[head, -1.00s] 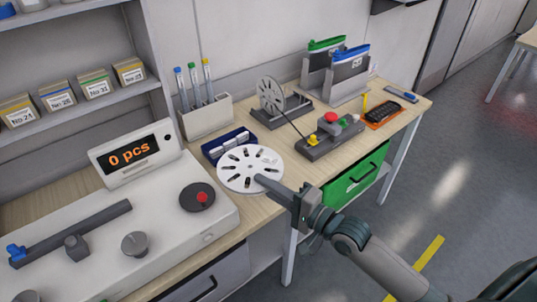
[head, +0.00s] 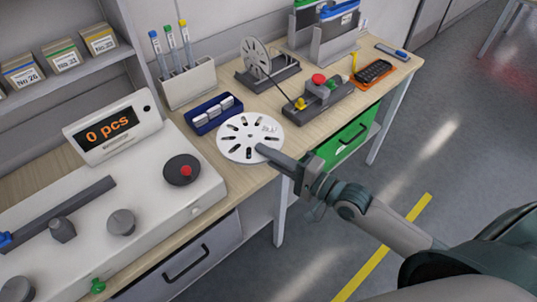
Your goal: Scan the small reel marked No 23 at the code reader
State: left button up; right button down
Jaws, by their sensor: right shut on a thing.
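A small white reel (head: 235,150) with dark slots shows near the front edge of the wooden bench. A small label on it is too small to read. My right gripper (head: 264,151) comes in from the right and is shut on the near right part of the reel. I cannot tell whether the reel touches the bench or is held just above it. My left gripper is not in view. I cannot tell for sure which device is the code reader.
A white counting machine (head: 150,212) with a display reading "0 pcs" stands at left. A blue tray (head: 205,121), a pen holder (head: 188,86), a stand with a grey reel (head: 257,57), a grey device with a red button (head: 319,97) and an orange-based keypad (head: 374,75) stand around the reel.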

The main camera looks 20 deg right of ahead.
aim_at(252, 143)
jog(key=shift+w+a+f+b, duration=0.25)
jog(key=shift+w+b, duration=0.1)
jog(key=shift+w, duration=0.25)
jog(key=shift+w+a+f+b, duration=0.6)
jog(key=shift+w+b, duration=0.5)
jog(key=shift+w, duration=0.5)
jog(key=shift+w+a+f+b, duration=0.55)
jog(key=shift+w+b, duration=0.55)
jog(key=shift+w, duration=0.45)
jog(key=shift+w+a+f+b, duration=0.55)
jog(key=shift+w+b, duration=0.55)
jog(key=shift+w, duration=0.5)
jog(key=shift+r, duration=0.1)
jog(key=s+r+p, duration=0.1)
jog(key=s+p, duration=0.1)
jog(key=s+d+r+p, duration=0.1)
jog(key=s+p, duration=0.1)
jog(key=s+d+r+p, duration=0.1)
jog(key=s+p, duration=0.1)
jog(key=shift+s+d+r, duration=0.15)
jog(key=shift+s+r, duration=0.2)
jog(key=shift+s+d+r, duration=0.15)
jog(key=shift+s+r, duration=0.05)
jog(key=shift+s, duration=0.25)
jog(key=shift+f, duration=0.1)
